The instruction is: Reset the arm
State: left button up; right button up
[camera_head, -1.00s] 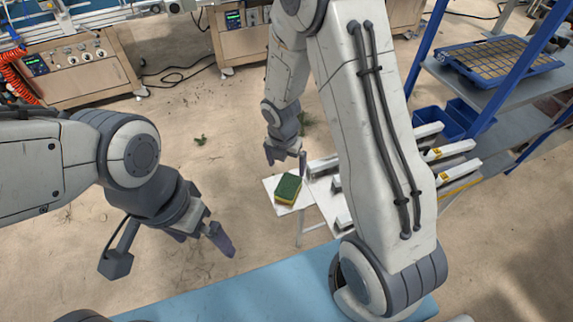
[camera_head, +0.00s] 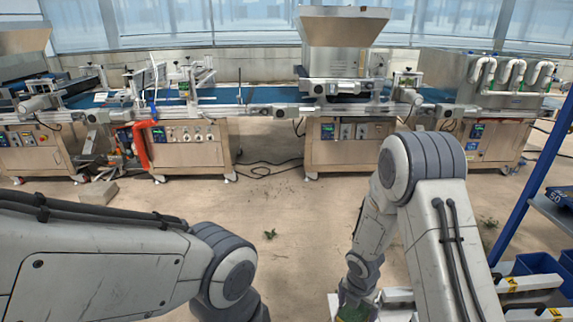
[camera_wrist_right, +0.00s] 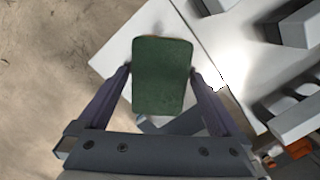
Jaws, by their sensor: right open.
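My right gripper (camera_wrist_right: 162,71) is open in the right wrist view, its two dark fingers spread on either side of a green-topped sponge (camera_wrist_right: 163,78). The sponge lies over a white board or tabletop (camera_wrist_right: 118,58). In the head view the sponge (camera_head: 352,312) is cut by the bottom edge, below my right wrist. My left arm comes in from the left and its gripper is below the frame.
A seeding line with a blue conveyor (camera_head: 262,99) and a hopper (camera_head: 343,27) runs across the back. A blue rack post (camera_head: 536,170) stands at the right, with blue bins (camera_head: 538,264) below. A grey block (camera_head: 98,192) lies on the floor at left.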

notch_tip(320, 180, up, 3)
jog(key=shift+r+p, duration=0.15)
jog(key=shift+p, duration=0.4)
jog(key=shift+r, duration=0.4)
pick_arm(q)
notch_tip(320, 180, up, 3)
jog(key=shift+f, duration=0.1)
pick_arm(e)
jog(key=shift+f, duration=0.1)
